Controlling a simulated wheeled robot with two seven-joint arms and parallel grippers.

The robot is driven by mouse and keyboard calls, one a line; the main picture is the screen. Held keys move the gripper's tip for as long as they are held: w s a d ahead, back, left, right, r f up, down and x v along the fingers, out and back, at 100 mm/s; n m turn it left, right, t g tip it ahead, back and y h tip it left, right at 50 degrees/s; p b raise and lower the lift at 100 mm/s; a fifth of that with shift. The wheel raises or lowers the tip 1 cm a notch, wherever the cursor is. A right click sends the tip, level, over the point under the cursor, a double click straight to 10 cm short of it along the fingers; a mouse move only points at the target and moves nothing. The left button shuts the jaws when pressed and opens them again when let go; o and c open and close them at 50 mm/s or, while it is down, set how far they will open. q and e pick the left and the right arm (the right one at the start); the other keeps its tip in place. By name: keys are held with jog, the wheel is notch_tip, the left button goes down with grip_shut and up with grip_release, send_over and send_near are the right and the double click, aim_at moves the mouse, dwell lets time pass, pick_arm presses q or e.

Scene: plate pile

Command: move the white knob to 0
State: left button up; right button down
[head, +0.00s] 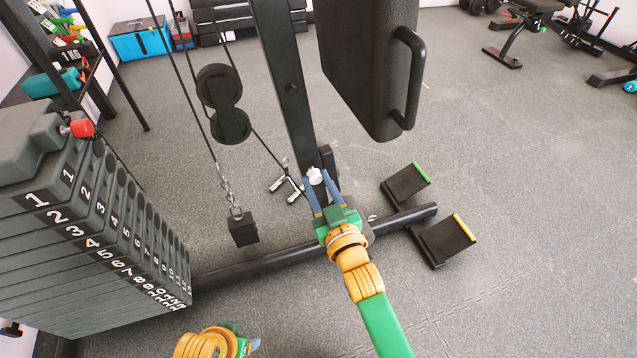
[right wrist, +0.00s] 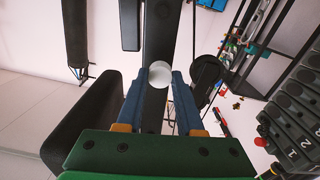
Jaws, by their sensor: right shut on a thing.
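The white knob (head: 315,176) is at the lower part of the black upright post (head: 292,95). My right gripper (head: 319,187) reaches it from below in the head view, with its blue fingers on either side. In the right wrist view the white knob (right wrist: 160,75) shows as a round end between the fingertips (right wrist: 160,90), in front of the post. The right gripper is shut on it. My left gripper (head: 243,344) is only partly visible at the bottom edge of the head view, and its fingers are too hidden to read. I cannot make out a 0 mark.
A numbered weight stack (head: 95,225) with a red knob (head: 80,128) stands at the left. A black padded seat with a handle (head: 411,75) hangs above right of the knob. Footrests (head: 443,240) and a floor beam (head: 270,257) lie low.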

jog(key=shift+w, duration=0.1)
dwell(0.8)
jog(key=shift+x, duration=1.05)
jog(key=shift+w, duration=0.2)
pick_arm(q)
jog(key=shift+w+a+f, duration=0.1)
jog(key=shift+w+f, duration=0.1)
jog(key=shift+w, duration=0.2)
jog(key=shift+w+a+f, duration=0.1)
jog(key=shift+w+f, duration=0.05)
jog(key=shift+w, duration=0.25)
pick_arm(e)
jog(key=c, duration=0.5)
grip_release()
pick_arm(q)
jog(key=shift+s, duration=0.1)
